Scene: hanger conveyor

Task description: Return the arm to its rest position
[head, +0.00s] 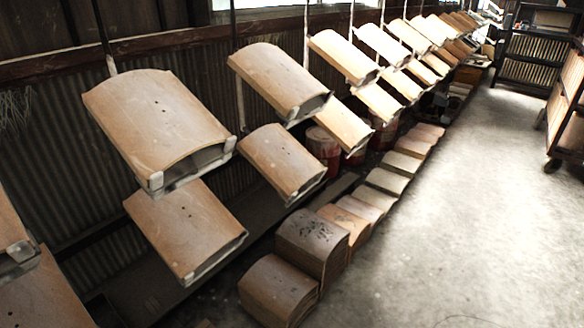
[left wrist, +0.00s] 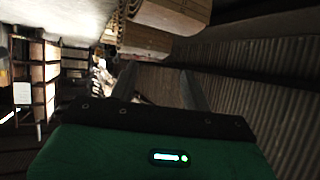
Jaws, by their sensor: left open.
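My left gripper (left wrist: 160,78) shows in the left wrist view, beyond its green and black body, with its two grey fingers apart. Nothing shows held between them. Neither gripper shows in the head view, so my right gripper is out of sight. Curved tan boards (head: 160,118) hang on hangers in a long row in the head view, in upper and lower tiers. Stacked curved boards also show at the top of the left wrist view (left wrist: 145,38), beyond the fingers.
Stacks of curved boards (head: 278,290) stand on the floor below the hanging row. A corrugated wall (head: 60,160) runs behind it. Dark racks (head: 530,60) and a cart (head: 570,130) stand at the right. The concrete floor (head: 450,220) between is clear.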

